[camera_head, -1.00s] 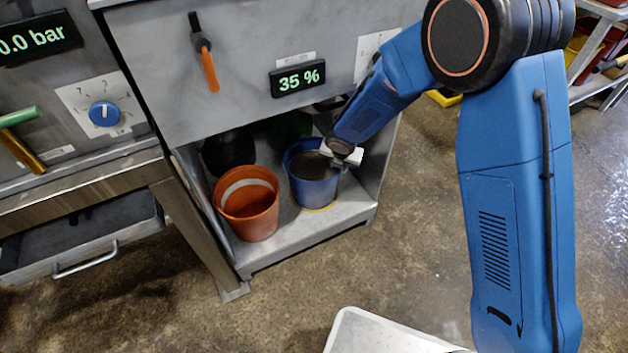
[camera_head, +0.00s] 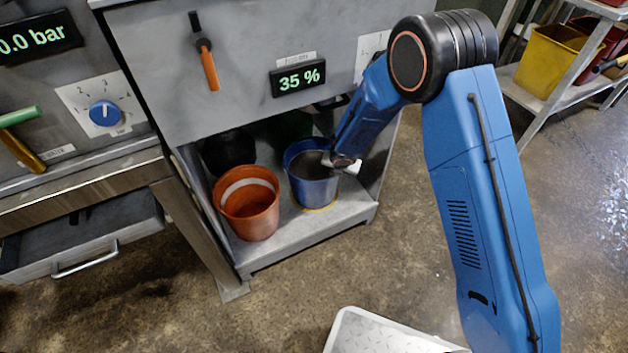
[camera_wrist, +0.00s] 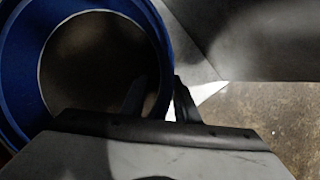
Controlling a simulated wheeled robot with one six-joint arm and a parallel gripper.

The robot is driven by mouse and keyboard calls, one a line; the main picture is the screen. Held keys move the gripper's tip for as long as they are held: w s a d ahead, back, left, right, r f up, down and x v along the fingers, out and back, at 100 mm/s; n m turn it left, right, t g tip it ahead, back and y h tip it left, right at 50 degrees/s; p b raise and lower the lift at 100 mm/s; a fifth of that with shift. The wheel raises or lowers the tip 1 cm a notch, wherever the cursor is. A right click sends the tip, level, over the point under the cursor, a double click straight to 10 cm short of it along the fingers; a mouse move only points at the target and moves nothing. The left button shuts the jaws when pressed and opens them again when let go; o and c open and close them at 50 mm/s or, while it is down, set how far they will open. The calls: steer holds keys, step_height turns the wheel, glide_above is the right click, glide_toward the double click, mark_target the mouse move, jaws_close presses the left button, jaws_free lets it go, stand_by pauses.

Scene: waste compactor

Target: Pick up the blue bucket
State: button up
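The blue bucket (camera_head: 315,188) stands upright on the low shelf under the compactor front, right of an orange bucket. My gripper (camera_head: 331,159) is at the right side of its rim. In the wrist view the bucket's blue rim (camera_wrist: 15,85) fills the upper left, with a dark inside. My gripper (camera_wrist: 158,88) has its two dark fingers apart, one over the inside of the bucket and one outside it, with the rim between them. The outer finger looks close to the wall; whether it touches I cannot tell.
The orange bucket (camera_head: 248,205) stands close on the left. A dark round container (camera_head: 229,152) is behind it. The compactor panel (camera_head: 240,75) overhangs the shelf (camera_head: 310,225), and a side wall stands right of the blue bucket.

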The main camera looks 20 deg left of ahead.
steer(key=shift+w+f, duration=0.1)
steer(key=shift+f, duration=0.15)
jaws_close()
stand_by(1.2)
steer(key=shift+r, duration=0.15)
